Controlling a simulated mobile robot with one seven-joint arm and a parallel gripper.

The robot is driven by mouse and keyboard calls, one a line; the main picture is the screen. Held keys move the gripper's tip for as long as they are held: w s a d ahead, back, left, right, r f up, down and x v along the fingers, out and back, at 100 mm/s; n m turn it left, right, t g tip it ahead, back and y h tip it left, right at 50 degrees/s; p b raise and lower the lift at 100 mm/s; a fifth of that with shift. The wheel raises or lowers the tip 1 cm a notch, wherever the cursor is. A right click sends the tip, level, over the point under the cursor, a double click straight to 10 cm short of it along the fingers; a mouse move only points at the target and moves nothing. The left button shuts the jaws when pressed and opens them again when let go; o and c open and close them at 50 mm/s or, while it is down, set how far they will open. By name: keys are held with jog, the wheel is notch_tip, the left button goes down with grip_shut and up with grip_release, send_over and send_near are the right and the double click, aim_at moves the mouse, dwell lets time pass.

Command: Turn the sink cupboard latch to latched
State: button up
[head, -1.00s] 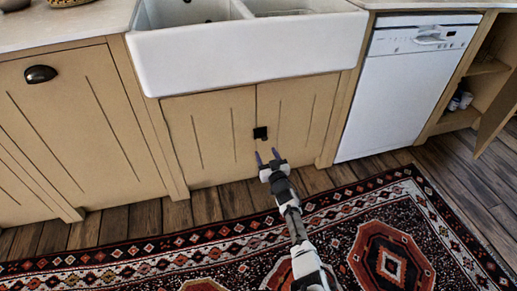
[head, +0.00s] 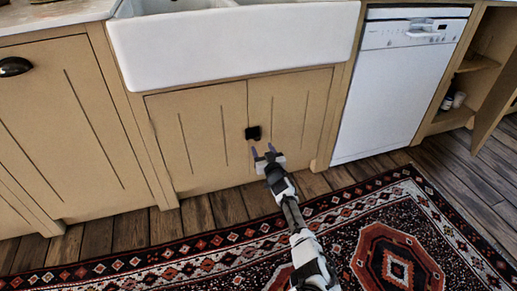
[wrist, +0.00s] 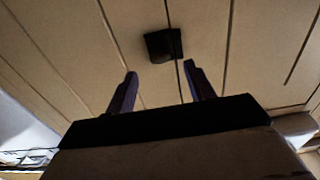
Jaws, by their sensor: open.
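The sink cupboard (head: 205,143) has two tan doors under the white sink. A small black latch (head: 253,133) sits where the two doors meet; it also shows in the wrist view (wrist: 162,44). Which way the latch is turned is too small to tell. My gripper (head: 262,150) is open and empty, just below the latch in the head view. In the wrist view its two fingers (wrist: 160,88) are spread, with the latch beyond the gap between their tips. The fingers look apart from the latch.
A white dishwasher (head: 394,92) stands to the right. Further right, an open cupboard (head: 470,85) has its door (head: 497,105) swung out. A patterned rug (head: 345,235) lies on the wooden floor below my arm.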

aim_at(258, 140)
jog(key=shift+b+x, duration=2.85)
jog(key=shift+b, duration=0.35)
jog(key=c, duration=1)
